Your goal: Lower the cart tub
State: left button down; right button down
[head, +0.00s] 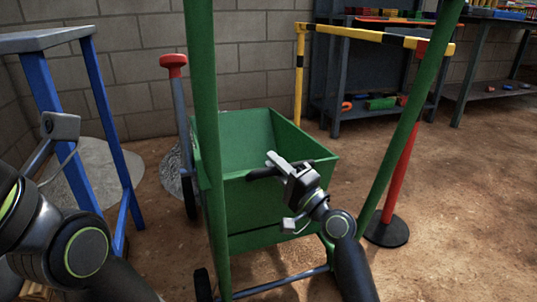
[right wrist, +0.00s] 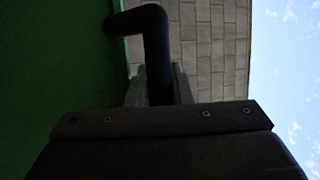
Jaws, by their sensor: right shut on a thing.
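The green cart tub (head: 235,200) is in the middle of the head view, its open top facing up and its inside looking empty. I cannot tell exactly how far it is tilted. A black bent handle (head: 262,173) sticks out at the tub's near side; it also shows in the right wrist view (right wrist: 152,35). My right gripper (head: 277,166) is shut on this handle; in the right wrist view its fingers (right wrist: 160,88) lie on both sides of the bar. My left arm comes in at the left, but its fingers are out of the picture.
Green cart bars (head: 205,120) rise left and right of the tub. A red-topped grey lever (head: 174,62) stands behind-left. A blue-legged table (head: 108,110) is at left. A yellow-black barrier (head: 370,35) and red post (head: 400,175) stand right. The right foreground floor is clear.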

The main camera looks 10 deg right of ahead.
jog(key=shift+s+f, duration=0.55)
jog(key=shift+f, duration=0.05)
jog(key=shift+d, duration=0.1)
jog(key=c, duration=1.4)
grip_release()
jog(key=shift+r, duration=0.1)
jog(key=shift+c, duration=0.2)
jog(key=shift+o, duration=0.7)
jog(key=v, duration=1.7)
jog(key=shift+s+f, duration=0.2)
jog(key=shift+f, duration=0.05)
jog(key=shift+d, duration=0.1)
